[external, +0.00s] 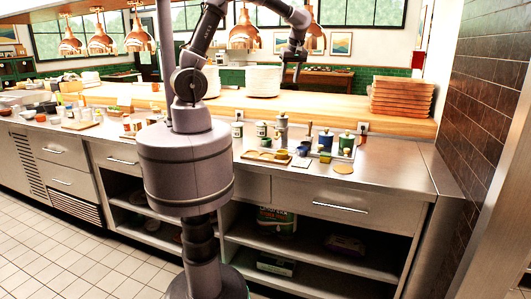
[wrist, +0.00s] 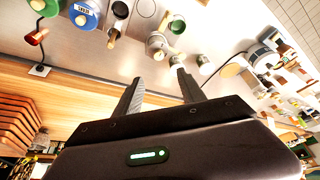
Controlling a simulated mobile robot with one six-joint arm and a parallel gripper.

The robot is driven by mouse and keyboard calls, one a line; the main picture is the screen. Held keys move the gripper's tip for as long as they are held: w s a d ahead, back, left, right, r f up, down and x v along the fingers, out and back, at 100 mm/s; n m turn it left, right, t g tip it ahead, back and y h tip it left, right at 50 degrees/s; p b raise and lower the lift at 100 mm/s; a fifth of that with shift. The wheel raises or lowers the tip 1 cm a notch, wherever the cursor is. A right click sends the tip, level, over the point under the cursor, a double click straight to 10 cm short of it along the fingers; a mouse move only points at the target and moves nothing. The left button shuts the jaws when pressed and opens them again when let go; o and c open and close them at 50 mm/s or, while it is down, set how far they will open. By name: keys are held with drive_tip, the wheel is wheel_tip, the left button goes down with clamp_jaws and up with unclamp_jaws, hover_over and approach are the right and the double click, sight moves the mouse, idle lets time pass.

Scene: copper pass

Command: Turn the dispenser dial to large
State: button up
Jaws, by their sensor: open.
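My gripper (external: 291,72) hangs above the back of the steel counter in the external view, over the row of jars. In the wrist view its two fingers (wrist: 158,77) are spread apart with nothing between them. A silver upright device (external: 281,131) stands on the counter below the gripper; it may be the dispenser, but I cannot make out a dial or its setting. Beside it are a blue canister (external: 325,140) and a green-lidded canister (external: 346,144). The wrist view shows the blue lid (wrist: 83,16) and green lid (wrist: 38,5) at upper left. The gripper touches none of them.
A wooden ledge (external: 235,100) runs behind the counter, with white plate stacks (external: 263,81) and stacked orange-brown trays (external: 390,96). The steel counter (external: 390,180) is clear at right, up to a dark tiled wall.

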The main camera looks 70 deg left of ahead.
sight(282, 112)
drive_tip(key=shift+n, duration=0.6)
drive_tip(key=b+x, duration=0.2)
drive_tip(key=x, duration=0.7)
drive_tip(key=b+x, duration=0.2)
drive_tip(key=x, duration=0.7)
drive_tip(key=shift+w+a, duration=0.15)
drive_tip(key=shift+w, duration=0.1)
clamp_jaws()
